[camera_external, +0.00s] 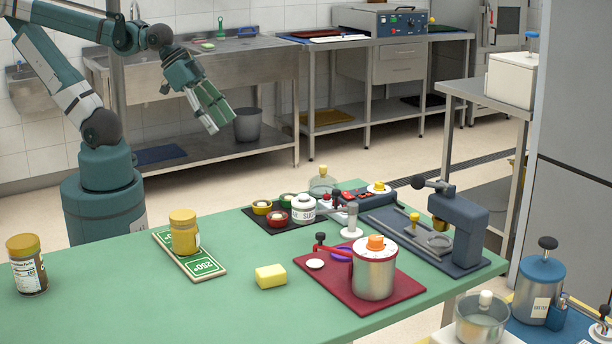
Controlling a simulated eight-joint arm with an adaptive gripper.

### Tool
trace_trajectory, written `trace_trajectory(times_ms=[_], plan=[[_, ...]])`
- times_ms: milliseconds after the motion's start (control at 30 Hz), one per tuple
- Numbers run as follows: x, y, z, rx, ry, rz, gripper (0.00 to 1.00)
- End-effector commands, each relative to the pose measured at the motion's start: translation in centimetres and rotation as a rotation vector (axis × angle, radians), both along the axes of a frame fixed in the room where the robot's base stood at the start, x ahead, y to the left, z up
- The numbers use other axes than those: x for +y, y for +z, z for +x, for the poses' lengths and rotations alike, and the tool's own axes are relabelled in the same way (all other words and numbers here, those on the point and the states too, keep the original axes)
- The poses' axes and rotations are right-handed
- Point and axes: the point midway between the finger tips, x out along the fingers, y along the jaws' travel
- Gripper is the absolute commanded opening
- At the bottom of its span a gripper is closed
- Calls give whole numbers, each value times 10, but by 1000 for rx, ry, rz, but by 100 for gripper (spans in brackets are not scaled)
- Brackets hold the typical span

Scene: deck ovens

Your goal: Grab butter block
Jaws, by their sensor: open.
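The butter block (271,276) is a small pale yellow block. It lies on the green table (228,316), between a green board and a dark red mat, with bare table around it. My gripper (213,124) is in the upper left, in the air beyond the table's far edge. It is well above and away from the butter block. Its fingers point down and to the right, and they are open with nothing visible between them.
A steel pot (374,272) stands on the red mat (340,286) to the right. A brown jar (27,266) stands far left. Small pots crowd a black mat behind.

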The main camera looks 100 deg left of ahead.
Motion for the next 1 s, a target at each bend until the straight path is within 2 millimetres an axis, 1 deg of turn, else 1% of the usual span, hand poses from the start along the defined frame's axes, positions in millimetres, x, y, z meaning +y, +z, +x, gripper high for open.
trace_trajectory(times_ms=[333, 400, 733, 867, 1000], plan=[[0, 0, 0, 0, 0, 0, 57], [0, 0, 0, 0, 0, 0, 55], [-1, 1, 1, 1, -3, 1, 55], [-4, 3, 6, 4, -15, 2, 55], [-11, 8, 16, 11, -39, 4, 55]])
